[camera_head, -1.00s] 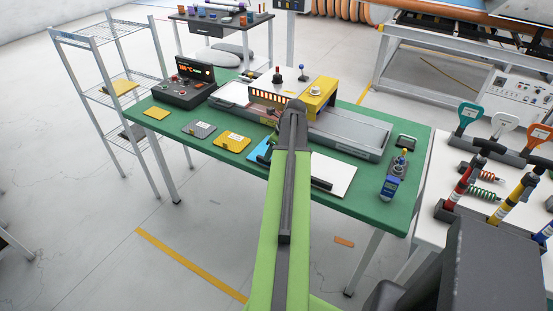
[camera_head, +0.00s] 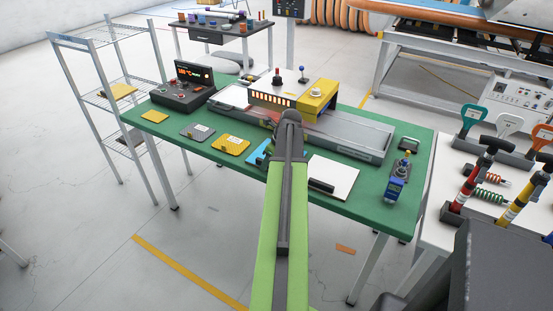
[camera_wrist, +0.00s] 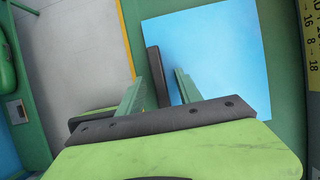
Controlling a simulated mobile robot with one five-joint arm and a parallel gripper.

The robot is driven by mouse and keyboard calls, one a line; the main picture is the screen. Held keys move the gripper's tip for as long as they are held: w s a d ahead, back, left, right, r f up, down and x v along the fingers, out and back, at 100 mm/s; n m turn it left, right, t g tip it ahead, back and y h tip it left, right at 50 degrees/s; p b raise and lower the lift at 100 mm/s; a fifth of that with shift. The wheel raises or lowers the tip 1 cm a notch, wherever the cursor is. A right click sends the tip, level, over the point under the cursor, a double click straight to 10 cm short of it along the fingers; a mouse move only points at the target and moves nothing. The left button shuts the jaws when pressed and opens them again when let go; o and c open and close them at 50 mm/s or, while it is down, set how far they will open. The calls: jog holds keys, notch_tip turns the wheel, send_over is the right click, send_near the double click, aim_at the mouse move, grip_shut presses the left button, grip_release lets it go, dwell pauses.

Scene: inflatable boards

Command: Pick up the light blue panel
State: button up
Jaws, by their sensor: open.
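The light blue panel (camera_head: 260,152) lies flat on the green table, partly hidden behind my arm in the head view. In the wrist view the panel (camera_wrist: 222,55) fills the upper middle, with a dark handle bar (camera_wrist: 157,75) along its left edge. My gripper (camera_wrist: 160,88) is open above it, its green fingers appearing on either side of the dark bar. The left finger is over the gap beside the panel and the right finger is over the blue face. I cannot tell how far the fingertips are above the bar. My gripper is hidden in the head view.
A white panel (camera_head: 338,172) lies just right of the blue one. Yellow (camera_head: 232,144) and grey (camera_head: 197,132) panels lie to its left. Behind stands a long grey tray machine (camera_head: 345,135) with a yellow housing (camera_head: 316,96). A black control box (camera_head: 183,92) stands at the back left.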

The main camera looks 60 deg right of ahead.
grip_shut()
dwell(1.4)
